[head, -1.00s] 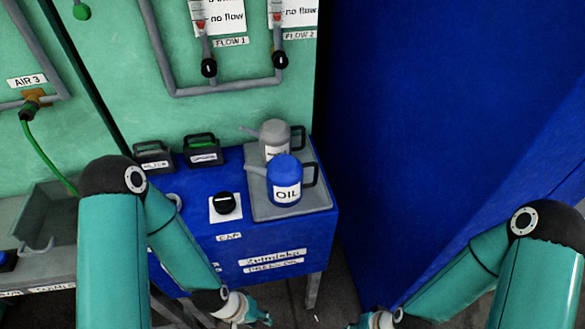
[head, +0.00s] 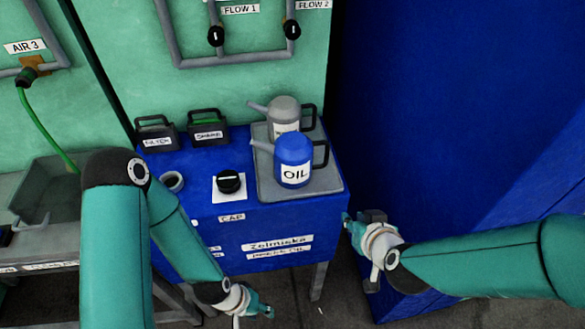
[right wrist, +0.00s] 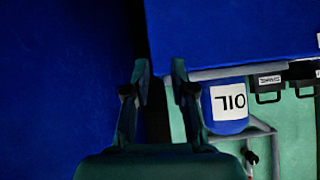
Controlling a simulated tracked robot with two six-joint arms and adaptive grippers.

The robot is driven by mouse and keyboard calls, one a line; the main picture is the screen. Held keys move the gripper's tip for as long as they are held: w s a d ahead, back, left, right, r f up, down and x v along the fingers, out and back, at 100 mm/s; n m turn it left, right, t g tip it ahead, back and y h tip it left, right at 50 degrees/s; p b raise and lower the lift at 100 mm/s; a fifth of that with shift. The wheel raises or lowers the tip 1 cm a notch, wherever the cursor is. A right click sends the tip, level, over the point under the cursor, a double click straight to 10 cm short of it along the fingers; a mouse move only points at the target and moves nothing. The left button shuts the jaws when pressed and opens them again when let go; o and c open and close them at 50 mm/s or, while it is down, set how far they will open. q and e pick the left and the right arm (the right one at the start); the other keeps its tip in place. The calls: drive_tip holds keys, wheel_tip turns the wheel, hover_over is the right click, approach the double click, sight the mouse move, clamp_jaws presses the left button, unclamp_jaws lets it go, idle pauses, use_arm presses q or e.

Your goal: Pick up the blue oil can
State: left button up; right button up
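The blue oil can (head: 294,150) stands upright on a grey tray (head: 265,187) on the blue cabinet, with a white OIL label, spout left and handle right. It also shows upside down in the right wrist view (right wrist: 226,122). My right gripper (head: 350,222) is just right of the cabinet's front corner, below and right of the can and apart from it. In the right wrist view its two fingers (right wrist: 160,72) are apart with nothing between them. My left gripper (head: 265,309) is low in front of the cabinet, away from the can; its finger opening is unclear.
A grey can (head: 284,110) stands right behind the blue one. A black cap (head: 229,181) on a white square and two dark boxes (head: 208,131) are to the left. A large blue wall (head: 450,120) stands at the right.

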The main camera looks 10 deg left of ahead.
wheel_tip(320, 180, up, 11)
drive_tip(key=a+n+t+y+b, duration=0.1)
drive_tip(key=a+t+b, duration=0.1)
drive_tip(key=a+t, duration=0.15)
approach(328, 156)
drive_tip(key=x, duration=0.5)
drive_tip(key=shift+w+b, duration=0.25)
drive_tip(key=shift+b, duration=0.15)
drive_tip(key=shift+p+x, duration=0.3)
drive_tip(key=shift+x, duration=2.4)
drive_tip(key=shift+s+a+f, duration=0.1)
drive_tip(key=shift+a+f, duration=0.05)
clamp_jaws()
